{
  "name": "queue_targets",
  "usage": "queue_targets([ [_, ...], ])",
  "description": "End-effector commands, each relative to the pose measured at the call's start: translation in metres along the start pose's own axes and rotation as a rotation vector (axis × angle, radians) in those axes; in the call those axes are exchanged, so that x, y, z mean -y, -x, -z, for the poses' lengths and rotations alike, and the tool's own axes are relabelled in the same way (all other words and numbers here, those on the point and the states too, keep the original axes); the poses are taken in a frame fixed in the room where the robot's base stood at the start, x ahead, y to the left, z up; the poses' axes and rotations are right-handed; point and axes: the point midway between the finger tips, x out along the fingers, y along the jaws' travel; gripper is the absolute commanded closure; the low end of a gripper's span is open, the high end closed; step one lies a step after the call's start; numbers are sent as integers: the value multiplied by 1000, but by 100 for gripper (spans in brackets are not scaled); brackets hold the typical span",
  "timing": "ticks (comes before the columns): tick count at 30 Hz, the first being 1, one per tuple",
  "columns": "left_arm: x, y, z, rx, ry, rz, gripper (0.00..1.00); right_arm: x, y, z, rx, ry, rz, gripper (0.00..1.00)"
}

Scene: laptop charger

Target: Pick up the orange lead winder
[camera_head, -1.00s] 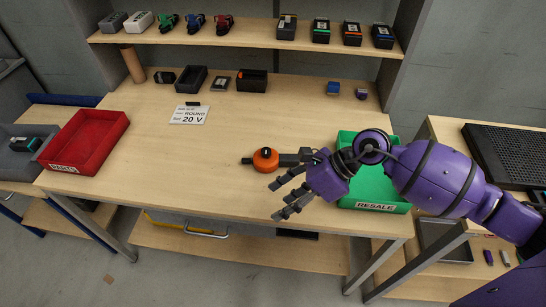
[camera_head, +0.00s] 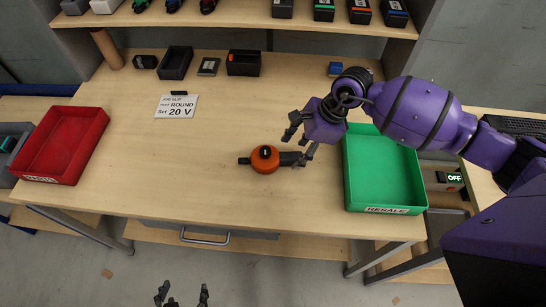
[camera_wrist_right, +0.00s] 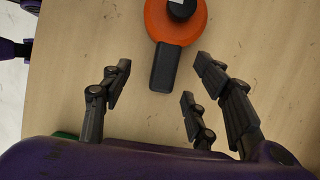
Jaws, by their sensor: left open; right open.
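The orange lead winder (camera_head: 265,159) lies on the middle of the wooden table, round, with a black knob on top and a black block sticking out to the right. It also shows at the top of the right wrist view (camera_wrist_right: 172,35), with its black block (camera_wrist_right: 164,68) pointing toward the hand. My right gripper (camera_head: 297,142) is open and empty, its fingers just right of the winder and around the end of the black block, apart from it in the wrist view. My left gripper (camera_head: 182,297) is open and empty at the bottom edge of the head view, in front of the table.
A green RESALE tray (camera_head: 385,209) stands to the right, under my right arm. A red PARTS tray (camera_head: 45,180) is at the left. A 20 V card (camera_head: 176,107) and several dark boxes, such as one bin (camera_head: 175,64), lie behind. The table's front middle is clear.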

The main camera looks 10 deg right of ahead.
Motion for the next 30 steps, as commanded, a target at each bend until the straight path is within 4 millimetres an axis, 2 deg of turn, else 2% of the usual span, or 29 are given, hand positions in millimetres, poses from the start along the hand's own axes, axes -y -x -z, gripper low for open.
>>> queue_targets([
  [1,-1,1,7,-10,0,-2,35,0,-6,-3,4,-1,2,45],
  [6,-5,0,10,-15,0,-9,35,0,-26,-1,2,-1,0,45],
  [14,-4,-1,10,-16,-2,-9,35,0,-29,0,1,-1,1,45],
  [26,0,0,8,-13,-4,-4,35,0,-29,-1,1,-1,1,98],
  [30,0,0,8,-12,-4,-3,35,0,-29,-1,2,-1,1,100],
])
